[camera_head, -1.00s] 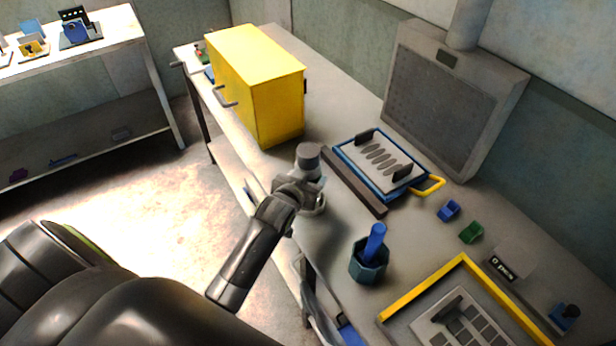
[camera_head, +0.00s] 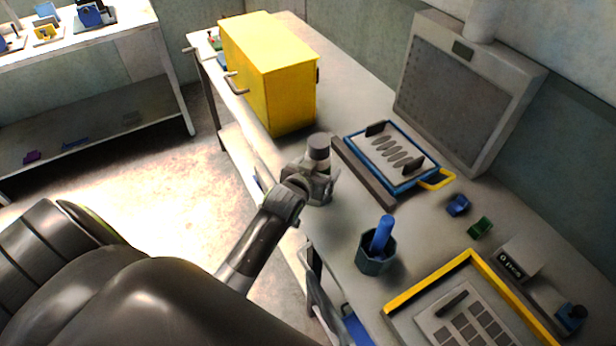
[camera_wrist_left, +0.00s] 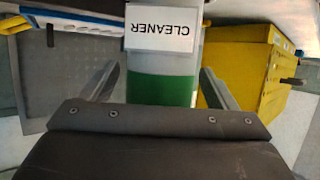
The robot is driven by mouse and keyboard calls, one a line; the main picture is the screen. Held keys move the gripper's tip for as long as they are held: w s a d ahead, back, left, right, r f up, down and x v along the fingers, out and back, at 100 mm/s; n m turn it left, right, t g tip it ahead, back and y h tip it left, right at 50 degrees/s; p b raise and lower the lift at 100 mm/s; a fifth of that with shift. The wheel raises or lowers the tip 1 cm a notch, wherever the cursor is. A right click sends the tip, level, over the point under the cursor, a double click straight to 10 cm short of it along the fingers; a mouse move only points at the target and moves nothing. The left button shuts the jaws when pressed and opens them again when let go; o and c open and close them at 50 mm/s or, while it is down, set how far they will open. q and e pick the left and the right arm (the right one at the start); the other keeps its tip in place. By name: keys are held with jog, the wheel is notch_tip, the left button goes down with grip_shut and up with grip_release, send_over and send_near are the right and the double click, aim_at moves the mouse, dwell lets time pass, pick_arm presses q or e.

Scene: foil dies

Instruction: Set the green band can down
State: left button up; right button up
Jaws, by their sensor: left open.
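The green band can has a white label reading CLEANER, upside down in the left wrist view (camera_wrist_left: 160,88), with a broad green band beside it. In the head view its grey top (camera_head: 319,147) shows above my left gripper (camera_head: 320,183), near the bench's front edge. My left gripper is open, with one finger on each side of the can; the fingers look apart from it in the left wrist view. The can looks upright. My wrist hides its lower part in the head view, so its contact with the bench is hard to see. My right gripper is not in view.
A yellow cabinet (camera_head: 272,80) stands behind the can. A dark bar (camera_head: 362,172) and a blue-framed tray (camera_head: 352,142) lie to its right. A dark cup (camera_head: 376,262) with a blue stick stands nearer. A yellow-edged frame (camera_head: 430,283) lies at the front right.

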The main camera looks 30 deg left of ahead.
pick_arm(q)
jog(key=b+v, duration=0.1)
jog(key=v, duration=1)
jog(key=shift+s, duration=0.25)
jog(key=shift+r, duration=0.1)
jog(key=s+a+f+g, duration=0.2)
jog(key=s+f+g, duration=0.25)
jog(key=s, duration=0.65)
jog(key=s+a+f+g, duration=0.2)
jog(key=s+f+g, duration=0.25)
jog(key=s, duration=0.75)
notch_tip(320, 180, down, 26)
jog(key=a+g+b, duration=0.2)
jog(key=s+d+f+g, duration=0.1)
jog(key=s+f, duration=1.3)
jog(key=f, duration=0.2)
jog(key=shift+d+f+b, duration=0.15)
jog(key=shift+d+b, duration=0.15)
jog(key=shift+b, duration=0.05)
